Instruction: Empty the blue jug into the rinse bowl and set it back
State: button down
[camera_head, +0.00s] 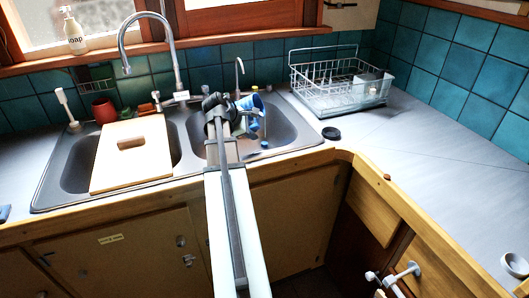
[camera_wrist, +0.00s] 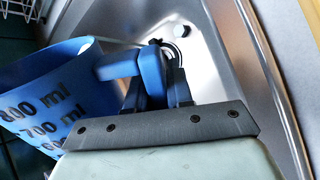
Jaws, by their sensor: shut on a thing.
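The blue jug (camera_head: 249,104) is held over the right-hand sink bowl (camera_head: 286,131), which I take to be the rinse bowl. The jug looks tilted in the head view, partly hidden by my gripper (camera_head: 229,110). In the wrist view the jug (camera_wrist: 50,95) fills the left side, with dark millilitre marks on its wall. My gripper (camera_wrist: 155,92) is shut on the jug's blue handle (camera_wrist: 122,66). The bowl's metal floor (camera_wrist: 135,20) and drain show beyond the handle. I cannot see into the jug or tell whether liquid is leaving it.
A wooden board (camera_head: 133,165) covers much of the left bowl. The tall curved tap (camera_head: 176,62) stands behind the sink, with a small spout (camera_head: 239,70) to its right. A wire dish rack (camera_head: 338,88) and a black disc (camera_head: 331,133) are on the right; the right counter has free room.

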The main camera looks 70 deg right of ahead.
jog(key=shift+w+f+m+t+y, duration=0.15)
jog(key=shift+w+f+t, duration=0.05)
jog(key=shift+f+t, duration=0.3)
jog(key=shift+w+f+m+t+y, duration=0.15)
jog(key=shift+f+t, duration=0.35)
jog(key=shift+a, duration=0.1)
jog(key=shift+w+f+m+t+y, duration=0.15)
jog(key=shift+f+t, duration=0.35)
jog(key=shift+f, duration=0.05)
jog(key=shift+w+f+m+t+y, duration=0.15)
jog(key=shift+f+t, duration=0.35)
jog(key=shift+w+a+r+m+t+y, duration=0.1)
jog(key=shift+r+m+t+y, duration=0.25)
jog(key=shift+t, duration=0.65)
